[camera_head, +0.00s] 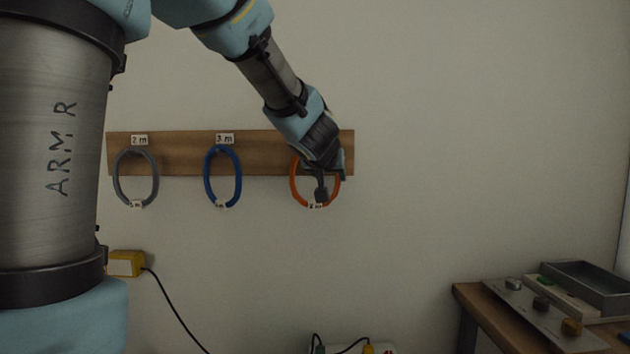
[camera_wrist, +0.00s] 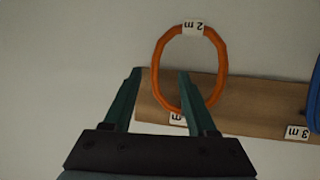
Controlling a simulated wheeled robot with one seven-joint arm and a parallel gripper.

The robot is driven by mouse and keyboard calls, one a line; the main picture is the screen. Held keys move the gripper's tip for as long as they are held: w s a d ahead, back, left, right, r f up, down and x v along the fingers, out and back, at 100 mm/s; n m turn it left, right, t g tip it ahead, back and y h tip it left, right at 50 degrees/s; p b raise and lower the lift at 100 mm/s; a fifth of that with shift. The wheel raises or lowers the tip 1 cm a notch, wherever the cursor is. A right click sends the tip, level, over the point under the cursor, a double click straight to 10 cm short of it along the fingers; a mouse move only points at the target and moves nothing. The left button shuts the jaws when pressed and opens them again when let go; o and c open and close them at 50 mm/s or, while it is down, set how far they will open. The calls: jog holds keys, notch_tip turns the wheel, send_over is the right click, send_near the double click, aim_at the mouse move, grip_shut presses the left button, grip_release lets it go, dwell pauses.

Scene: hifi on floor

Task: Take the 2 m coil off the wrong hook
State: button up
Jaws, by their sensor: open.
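The orange coil (camera_head: 294,186) hangs at the right end of the wooden hook board (camera_head: 185,163). In the wrist view the orange coil (camera_wrist: 221,62) shows upside down, with a tag reading "2 m". My gripper (camera_head: 331,182) is open in front of this coil. In the wrist view the open jaws of my gripper (camera_wrist: 160,76) appear on either side of one strand of the ring, with one finger over the ring's inside. I cannot tell whether they touch it. The hook and most of its label are hidden.
A grey coil (camera_head: 117,181) hangs under the "2 m" label and a blue coil (camera_head: 208,181) under the "3 m" label. A table (camera_head: 470,300) with a grey tray (camera_head: 590,283) stands at lower right. A yellow box (camera_head: 126,263) with a cable is at lower left.

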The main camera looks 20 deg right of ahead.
aim_at(337, 181)
jog(key=x, duration=0.7)
jog(key=d+r+x, duration=0.1)
jog(key=x, duration=0.2)
jog(key=shift+w+d, duration=0.1)
jog(key=shift+w, duration=0.25)
grip_shut()
dwell(0.4)
